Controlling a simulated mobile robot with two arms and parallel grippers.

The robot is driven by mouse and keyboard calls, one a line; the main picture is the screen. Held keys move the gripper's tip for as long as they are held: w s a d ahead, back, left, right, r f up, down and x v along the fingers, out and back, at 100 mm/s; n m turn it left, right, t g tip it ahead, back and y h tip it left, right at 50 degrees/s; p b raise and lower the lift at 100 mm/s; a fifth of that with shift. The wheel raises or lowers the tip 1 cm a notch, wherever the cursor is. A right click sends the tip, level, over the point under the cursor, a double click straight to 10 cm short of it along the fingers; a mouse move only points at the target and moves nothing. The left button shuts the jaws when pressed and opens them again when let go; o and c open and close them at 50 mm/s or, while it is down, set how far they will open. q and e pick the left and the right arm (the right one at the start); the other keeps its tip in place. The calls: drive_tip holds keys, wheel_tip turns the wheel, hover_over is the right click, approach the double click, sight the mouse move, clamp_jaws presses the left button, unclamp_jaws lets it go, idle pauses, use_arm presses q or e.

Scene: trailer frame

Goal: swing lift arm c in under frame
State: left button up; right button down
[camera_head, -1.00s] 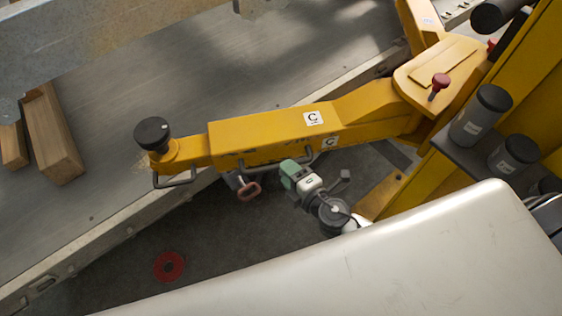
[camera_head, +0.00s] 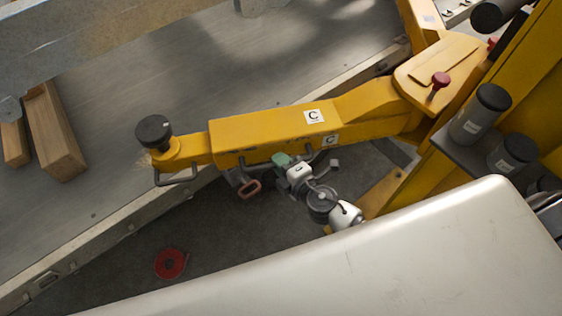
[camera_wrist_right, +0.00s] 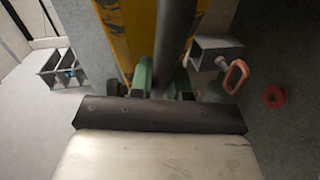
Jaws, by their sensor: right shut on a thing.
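Lift arm C (camera_head: 270,133) is a yellow beam with "C" labels. In the head view it reaches left from the yellow lift column, over the edge of the grey platform. A black round pad (camera_head: 153,131) tops its free end. A dark handle bar (camera_wrist_right: 176,35) runs along its near side. My right gripper (camera_head: 281,160) has green fingers at this bar; in the wrist view the gripper (camera_wrist_right: 163,82) is shut around it. The fingertips are partly hidden. The frame (camera_head: 100,40) is a grey metal beam at the upper left, beyond the pad. My left gripper is not in view.
A red pull ring (camera_head: 250,188) hangs under the arm, left of my gripper. Wooden blocks (camera_head: 55,140) lie on the platform. A red disc (camera_head: 171,263) lies on the dark floor. Dark cylinders (camera_head: 480,114) stand by the yellow column (camera_head: 520,80) at right.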

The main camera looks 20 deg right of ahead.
sight(266, 117)
drive_tip(key=w+h, duration=0.1)
drive_tip(key=w, duration=0.1)
drive_tip(key=w+m+h, duration=0.1)
drive_tip(key=w, duration=0.2)
drive_tip(key=w+m+t+h, duration=0.1)
drive_tip(key=w, duration=0.2)
drive_tip(key=shift+w+a+r+b, duration=0.15)
drive_tip(key=shift+w+b, duration=0.1)
drive_tip(key=shift+b, duration=0.15)
drive_tip(key=w+h+b, duration=0.1)
drive_tip(key=w, duration=0.1)
drive_tip(key=w+m+h, duration=0.1)
drive_tip(key=w, duration=0.2)
drive_tip(key=w+d+m+h+b, duration=0.1)
drive_tip(key=w, duration=0.1)
drive_tip(key=shift+w+d+f+b, duration=0.1)
drive_tip(key=shift+w+f+b, duration=0.15)
drive_tip(key=shift+b, duration=0.1)
drive_tip(key=c, duration=1.4)
unclamp_jaws()
drive_tip(key=o, duration=0.3)
drive_tip(key=shift+w, duration=0.1)
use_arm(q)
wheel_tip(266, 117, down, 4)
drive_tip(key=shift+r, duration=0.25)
use_arm(e)
drive_tip(key=shift+r, duration=0.1)
